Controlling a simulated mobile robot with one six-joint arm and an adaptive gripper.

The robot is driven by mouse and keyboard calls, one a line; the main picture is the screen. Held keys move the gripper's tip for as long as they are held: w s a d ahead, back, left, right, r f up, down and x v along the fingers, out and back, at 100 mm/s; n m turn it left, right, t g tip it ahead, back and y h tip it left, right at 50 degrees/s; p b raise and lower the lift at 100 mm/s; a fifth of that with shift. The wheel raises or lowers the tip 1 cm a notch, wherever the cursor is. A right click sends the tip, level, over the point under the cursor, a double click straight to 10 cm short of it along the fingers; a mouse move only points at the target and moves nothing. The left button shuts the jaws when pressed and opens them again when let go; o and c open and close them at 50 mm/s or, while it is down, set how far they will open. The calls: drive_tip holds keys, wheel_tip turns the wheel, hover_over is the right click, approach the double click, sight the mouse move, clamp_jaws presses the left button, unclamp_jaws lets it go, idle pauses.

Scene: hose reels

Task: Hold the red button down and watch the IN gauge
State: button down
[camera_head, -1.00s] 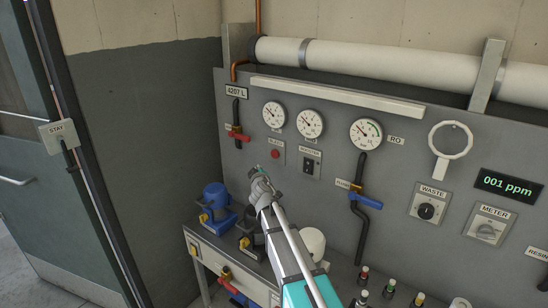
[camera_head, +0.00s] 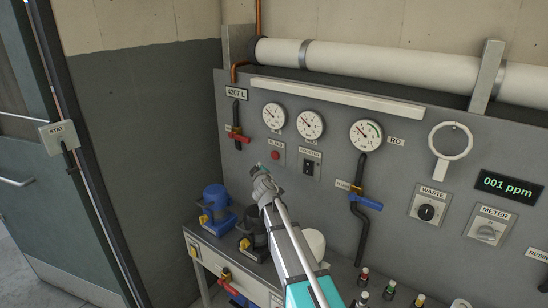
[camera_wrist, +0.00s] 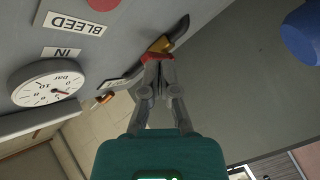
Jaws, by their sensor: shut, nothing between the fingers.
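The red button (camera_head: 276,155) is on the grey panel under the BLEED label; in the wrist view, which is upside down, only part of the button (camera_wrist: 103,4) shows at the top edge. The IN gauge (camera_head: 274,115) is a white dial above it; it also shows in the wrist view (camera_wrist: 47,88) beside its IN label. The wrist view shows the fingertips (camera_wrist: 157,58) apart from the button.
A red-handled valve (camera_head: 239,136) is left of the button, and its handle appears behind my fingertips in the wrist view. A rocker switch (camera_head: 311,167) and another gauge (camera_head: 311,124) are to the right. Blue (camera_head: 215,203) and black pumps stand on the bench below.

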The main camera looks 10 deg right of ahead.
sight(272, 156)
drive_tip(key=shift+w+d, duration=2.35)
drive_tip(key=shift+d, duration=0.05)
drive_tip(key=shift+w+d, duration=0.1)
drive_tip(key=shift+w+d, duration=0.2)
drive_tip(key=shift+w+d, duration=0.35)
drive_tip(key=shift+d, duration=0.1)
idle(1.6)
drive_tip(key=shift+s+a, duration=0.1)
drive_tip(key=shift+a, duration=0.05)
idle(2.7)
drive_tip(key=shift+s+a, duration=0.55)
